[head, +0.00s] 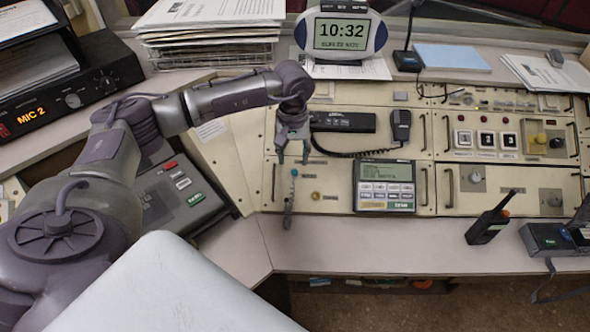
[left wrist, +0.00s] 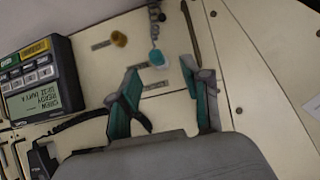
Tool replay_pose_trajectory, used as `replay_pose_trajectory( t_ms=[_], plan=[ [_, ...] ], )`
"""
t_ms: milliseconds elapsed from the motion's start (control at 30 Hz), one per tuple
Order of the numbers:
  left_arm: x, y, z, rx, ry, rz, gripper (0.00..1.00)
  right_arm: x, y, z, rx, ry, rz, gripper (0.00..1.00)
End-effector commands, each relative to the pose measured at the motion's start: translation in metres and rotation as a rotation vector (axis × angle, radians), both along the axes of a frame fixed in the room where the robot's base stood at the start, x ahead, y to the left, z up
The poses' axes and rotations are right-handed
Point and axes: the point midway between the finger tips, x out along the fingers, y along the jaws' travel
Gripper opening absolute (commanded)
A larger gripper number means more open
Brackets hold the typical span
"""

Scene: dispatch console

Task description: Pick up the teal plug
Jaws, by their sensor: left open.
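The teal plug (head: 294,173) is at the left part of the sloped cream console panel, with a grey coiled cord running down from it. It also shows in the left wrist view (left wrist: 156,57), with a pale part beside its teal end; I cannot tell whether it sits in a socket. My left gripper (head: 293,156) is open and empty, its fingers pointing down just above the plug in the head view. In the left wrist view the teal-padded fingers (left wrist: 163,88) are spread, with the plug beyond the gap between them. My right gripper is not in view.
A brass knob (head: 315,195) is right of the plug. A keypad unit with a screen (head: 385,186) stands further right. A handset (head: 401,126) with a coiled cord and a black box (head: 343,122) lie behind. A dark handle (left wrist: 190,35) is beside the cord.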

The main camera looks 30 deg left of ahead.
Motion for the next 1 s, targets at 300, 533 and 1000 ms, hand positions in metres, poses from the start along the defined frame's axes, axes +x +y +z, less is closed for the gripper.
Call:
replay_pose_trajectory(
  t_ms=[300, 533, 1000],
  plan=[
    [-0.001, -0.005, -0.034, -0.001, 0.004, 0.001, 0.48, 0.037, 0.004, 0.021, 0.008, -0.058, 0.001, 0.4],
    [-0.001, -0.005, -0.055, -0.001, -0.001, 0.0, 0.48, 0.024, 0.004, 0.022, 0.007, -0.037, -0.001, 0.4],
    [0.0, -0.005, -0.055, -0.001, -0.001, 0.001, 0.01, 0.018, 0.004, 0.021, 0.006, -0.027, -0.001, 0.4]
  ],
)
